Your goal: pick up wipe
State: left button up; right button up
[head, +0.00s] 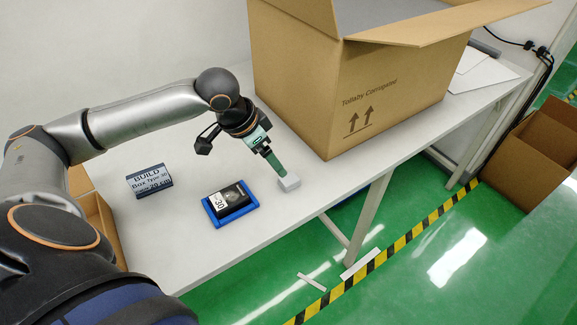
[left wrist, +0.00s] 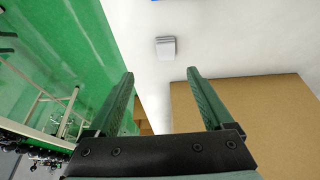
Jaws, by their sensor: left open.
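The wipe appears to be a small pale grey folded block (head: 289,183) on the white table (head: 190,250), close to its front edge. It also shows in the left wrist view (left wrist: 166,48), beyond the fingertips and roughly in line with the gap between them. My left gripper (head: 277,172) reaches down from the left with green fingers, its tips just beside the wipe in the head view. In the left wrist view the fingers (left wrist: 161,74) are spread apart with nothing between them. My right gripper is not in view.
A large open cardboard box (head: 375,95) stands behind and right of the gripper. A blue tray (head: 243,209) holding a dark item lies left of the wipe. A dark "BUILD" label block (head: 149,181) is further left. Another cardboard box (head: 535,150) is at the right.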

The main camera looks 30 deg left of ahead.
pick_arm(q)
send_over(287, 180)
jog(key=s, duration=0.3)
jog(key=f, duration=0.6)
jog(key=shift+w+a+f, duration=0.1)
jog(key=shift+w+a, duration=0.1)
jog(key=shift+w, duration=0.05)
jog(key=shift+a+b+x, duration=0.15)
jog(key=shift+a+x, duration=0.05)
jog(key=shift+x, duration=1.2)
jog(key=shift+a+b+x, duration=0.15)
jog(key=shift+a+x, duration=0.05)
jog(key=shift+x, duration=1.15)
jog(key=shift+w, duration=0.1)
grip_shut()
